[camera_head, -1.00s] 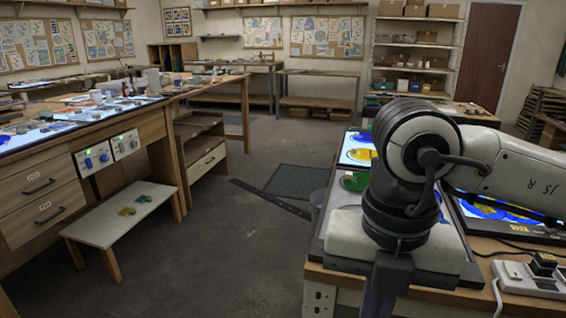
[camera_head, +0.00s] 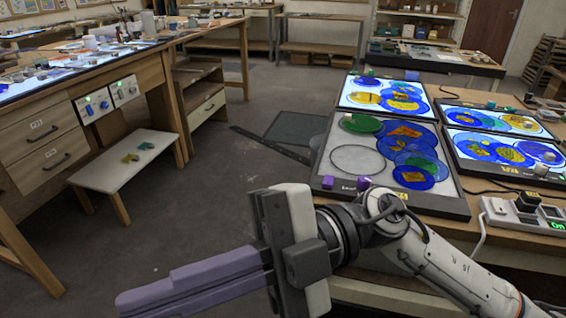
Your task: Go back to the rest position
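My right gripper (camera_head: 140,295) comes in from the lower right and points to the lower left, over the floor in front of the workbench. Its purple-grey fingers lie close together with no gap showing, and nothing is seen between them. Its arm passes over the front edge of the right workbench (camera_head: 450,240). My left gripper is not in view.
On the right bench lies a grey panel (camera_head: 338,190) with coloured glass discs and an empty ring outline. Purple cubes (camera_head: 328,182) (camera_head: 363,183) sit at its front edge. Lit panels (camera_head: 480,165) and a power strip (camera_head: 525,214) are nearby. A low stool (camera_head: 115,175) stands left.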

